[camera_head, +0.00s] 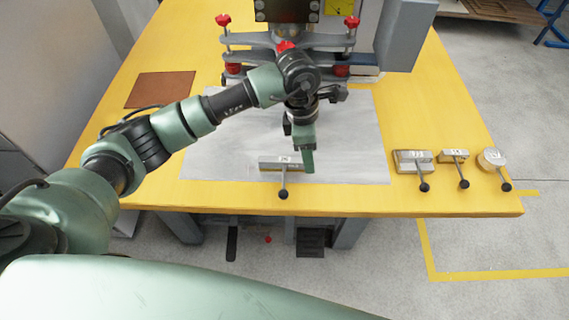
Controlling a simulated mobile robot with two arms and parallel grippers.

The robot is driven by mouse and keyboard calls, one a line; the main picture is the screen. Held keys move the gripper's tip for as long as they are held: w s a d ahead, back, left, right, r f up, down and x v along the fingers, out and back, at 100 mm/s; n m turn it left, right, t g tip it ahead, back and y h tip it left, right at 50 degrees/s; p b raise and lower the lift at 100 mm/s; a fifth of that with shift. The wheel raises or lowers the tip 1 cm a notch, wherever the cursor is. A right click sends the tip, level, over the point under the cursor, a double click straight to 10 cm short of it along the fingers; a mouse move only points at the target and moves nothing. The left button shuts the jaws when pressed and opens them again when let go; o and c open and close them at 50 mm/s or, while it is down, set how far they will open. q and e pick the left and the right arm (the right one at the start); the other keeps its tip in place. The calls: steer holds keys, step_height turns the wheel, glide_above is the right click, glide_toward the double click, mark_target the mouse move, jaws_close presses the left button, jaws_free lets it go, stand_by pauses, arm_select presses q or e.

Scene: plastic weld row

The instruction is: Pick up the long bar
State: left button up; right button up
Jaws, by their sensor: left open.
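A long bar (268,165) lies on the grey mat (350,140) near the front edge of the yellow table. It has a thin stem with a black ball knob (283,194) that points toward the front edge. My left gripper (304,160) is open and points down just at the right end of the bar. A green finger shows beside the bar's right end; whether it touches the bar I cannot tell. My right gripper is not in view.
Several knobbed metal pieces, including a block (411,160) and a round one (492,158), sit on the yellow table (440,195) at the right. A machine (400,35) stands at the back. A brown pad (160,90) lies at the left.

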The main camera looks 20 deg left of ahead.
mark_target(293, 159)
arm_select(q)
steer(key=a+y, duration=0.1)
steer(key=a, duration=0.1)
steer(key=w+a+y, duration=0.1)
steer(key=a, duration=0.1)
steer(key=shift+w+a+r, duration=0.1)
steer(key=shift+a+f+b, duration=0.1)
steer(key=shift+f+b, duration=0.65)
steer(key=shift+f, duration=0.2)
step_height(293, 159, down, 6)
steer(key=b, duration=0.3)
steer(key=shift+w+r, duration=0.1)
steer(key=shift+r, duration=0.15)
jaws_close()
